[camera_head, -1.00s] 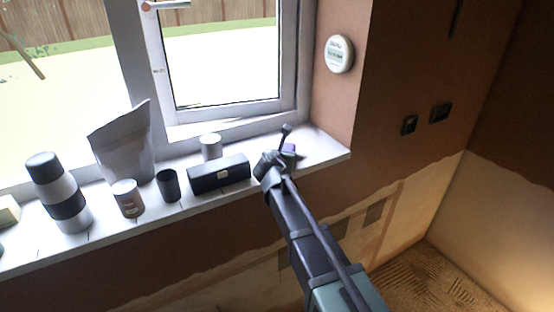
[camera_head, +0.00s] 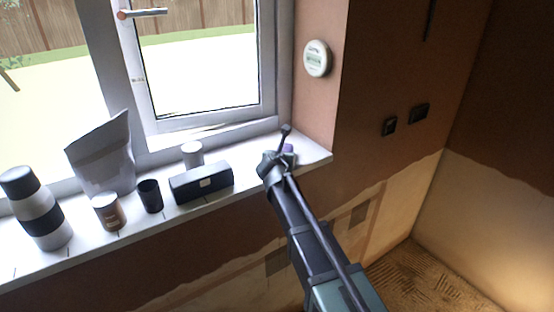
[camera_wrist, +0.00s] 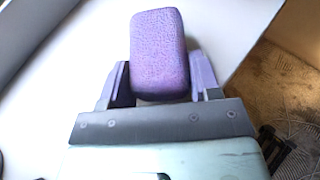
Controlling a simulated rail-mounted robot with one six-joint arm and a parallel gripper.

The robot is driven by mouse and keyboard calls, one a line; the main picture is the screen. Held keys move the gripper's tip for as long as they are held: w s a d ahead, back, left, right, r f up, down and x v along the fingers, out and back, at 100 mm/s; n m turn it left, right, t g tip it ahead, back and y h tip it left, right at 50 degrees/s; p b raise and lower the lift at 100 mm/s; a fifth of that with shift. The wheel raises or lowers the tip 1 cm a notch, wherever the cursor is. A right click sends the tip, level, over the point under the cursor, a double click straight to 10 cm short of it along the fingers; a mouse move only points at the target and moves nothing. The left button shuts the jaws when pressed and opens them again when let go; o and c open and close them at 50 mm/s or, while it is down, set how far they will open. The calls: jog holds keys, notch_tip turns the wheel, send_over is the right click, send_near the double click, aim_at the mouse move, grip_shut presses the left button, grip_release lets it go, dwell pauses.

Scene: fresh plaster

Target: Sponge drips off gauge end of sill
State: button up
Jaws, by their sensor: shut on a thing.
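A purple sponge (camera_wrist: 159,55) sits between my gripper's two fingers in the wrist view, and the gripper (camera_wrist: 160,84) is shut on it. Under and around it is the white window sill (camera_wrist: 60,80); I cannot tell whether the sponge touches it. In the head view my gripper (camera_head: 279,158) is over the right end of the sill (camera_head: 312,157), and only a bit of the sponge (camera_head: 288,149) shows behind it. The round white gauge (camera_head: 317,59) is on the wall above this end. No drips can be made out.
Left of my gripper on the sill stand a dark case (camera_head: 201,184), a white cup (camera_head: 192,153), a black cup (camera_head: 150,196), a labelled can (camera_head: 108,212), a grey bag (camera_head: 103,160) and a banded flask (camera_head: 38,212). The sill's right end is otherwise clear.

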jog(key=shift+w+d, duration=0.55)
jog(key=shift+d, duration=0.35)
jog(key=shift+s+f, duration=0.1)
jog(key=shift+s+a, duration=1)
jog(key=shift+a, duration=0.6)
jog(key=shift+s+a, duration=0.95)
jog(key=shift+a, duration=0.6)
jog(key=shift+s+a, duration=1)
jog(key=shift+a, duration=0.6)
jog(key=shift+w+d, duration=1.05)
jog(key=shift+d, duration=0.5)
jog(key=shift+w+d, duration=1.05)
jog(key=shift+d, duration=0.45)
jog(key=shift+w+d, duration=1.05)
jog(key=shift+d, duration=0.5)
jog(key=shift+s+a, duration=0.6)
jog(key=shift+a, duration=0.2)
jog(key=shift+s+a, duration=0.55)
jog(key=shift+a, duration=0.2)
